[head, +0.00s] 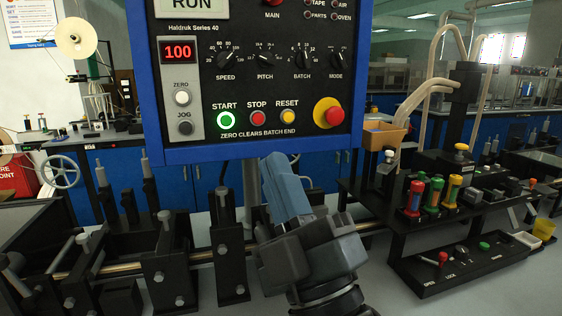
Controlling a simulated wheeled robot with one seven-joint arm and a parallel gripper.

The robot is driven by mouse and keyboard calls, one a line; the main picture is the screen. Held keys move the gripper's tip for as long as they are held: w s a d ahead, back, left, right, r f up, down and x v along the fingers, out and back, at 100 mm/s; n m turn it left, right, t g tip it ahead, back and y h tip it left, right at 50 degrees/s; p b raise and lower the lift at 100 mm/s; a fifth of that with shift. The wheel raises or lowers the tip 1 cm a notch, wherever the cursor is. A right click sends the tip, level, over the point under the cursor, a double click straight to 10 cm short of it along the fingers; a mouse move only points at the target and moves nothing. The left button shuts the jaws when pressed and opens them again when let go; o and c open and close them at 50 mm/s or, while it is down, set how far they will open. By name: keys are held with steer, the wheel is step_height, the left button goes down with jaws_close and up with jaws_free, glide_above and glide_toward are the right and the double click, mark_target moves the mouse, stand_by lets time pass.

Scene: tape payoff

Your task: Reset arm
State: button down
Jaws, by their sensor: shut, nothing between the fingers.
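My gripper (282,188) is in the middle of the head view, pointing up, with its blue-grey fingers together and nothing between them. It stands in front of the lower edge of the control panel (255,70) and appears apart from it. My arm comes up from the bottom edge of the picture. The panel shows a red "100" display (178,51), a lit green START button (226,120), a red STOP button (257,118), a yellow RESET button (288,117) and a red emergency button (328,112) on yellow.
Black machine brackets on a rod (110,268) stand at lower left. A black shelf (430,226) at right carries red, green and yellow cylinders (433,193). A lower tray (470,265) has small knobs.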

steer(key=s+d+f+m+g+h, duration=0.1)
steer(key=s+d+f+m+h, duration=0.2)
steer(key=f, duration=0.4)
steer(key=s+d+f+m+g+h, duration=0.1)
steer(key=s+d+f+m+h, duration=0.15)
steer(key=s+d+f, duration=0.35)
steer(key=s+d+f+m+g+h, duration=0.15)
steer(key=s+d+f+m, duration=0.25)
steer(key=f, duration=0.4)
steer(key=s+d+f+m+g+h, duration=0.2)
steer(key=s+d+f+m, duration=0.1)
steer(key=s, duration=0.7)
steer(key=s+d+f+m+g+h, duration=0.3)
steer(key=s+d+m, duration=0.2)
steer(key=s, duration=0.5)
steer(key=shift+s+d, duration=0.25)
steer(key=shift+s, duration=0.15)
